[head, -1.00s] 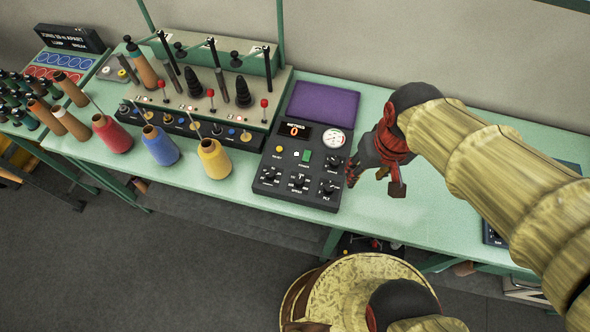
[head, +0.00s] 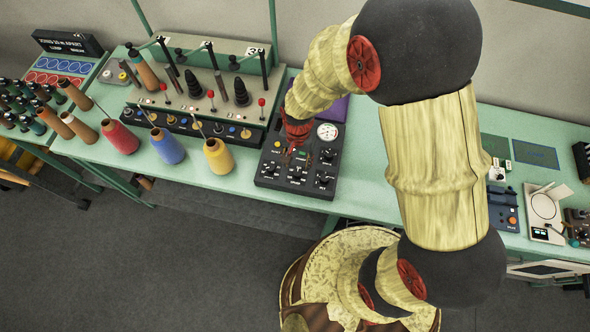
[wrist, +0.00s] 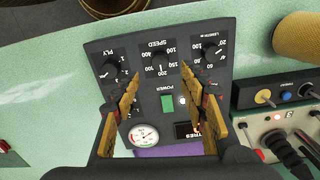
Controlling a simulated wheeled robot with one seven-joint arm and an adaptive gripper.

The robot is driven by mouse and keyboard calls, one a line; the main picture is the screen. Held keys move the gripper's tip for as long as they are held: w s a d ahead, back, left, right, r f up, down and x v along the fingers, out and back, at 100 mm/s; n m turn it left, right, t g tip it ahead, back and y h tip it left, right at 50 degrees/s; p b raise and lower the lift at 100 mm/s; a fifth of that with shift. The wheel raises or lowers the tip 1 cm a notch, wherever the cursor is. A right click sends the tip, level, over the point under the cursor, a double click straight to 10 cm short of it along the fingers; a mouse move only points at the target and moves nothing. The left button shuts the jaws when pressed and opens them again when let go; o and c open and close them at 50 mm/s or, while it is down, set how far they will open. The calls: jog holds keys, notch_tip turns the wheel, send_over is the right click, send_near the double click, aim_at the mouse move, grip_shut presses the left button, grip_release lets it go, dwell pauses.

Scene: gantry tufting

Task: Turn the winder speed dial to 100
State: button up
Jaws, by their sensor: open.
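The black winder control box (head: 268,181) lies on the green bench in the head view. Its SPEED dial (wrist: 159,62) is the middle knob in the wrist view, with numbers such as 100, 150 and 200 around it; I cannot tell its pointer setting for sure. My gripper (wrist: 160,72) is open, its two fingertips appearing on either side of the SPEED dial, above the panel. I see no clear contact. In the head view my gripper (head: 292,152) hangs over the box and hides part of its panel and display.
In the wrist view the PLY dial (wrist: 112,67) is left and the LENGTH dial (wrist: 210,55) right of SPEED. A green POWER button (wrist: 167,104) and a round gauge (wrist: 144,135) are also there. Yellow (head: 217,157) and blue (head: 167,147) cones stand left of the box.

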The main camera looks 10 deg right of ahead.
aim_at(297, 172)
jog(key=shift+f, duration=3.85)
jog(key=c, duration=0.3)
jog(key=c, duration=0.8)
grip_shut()
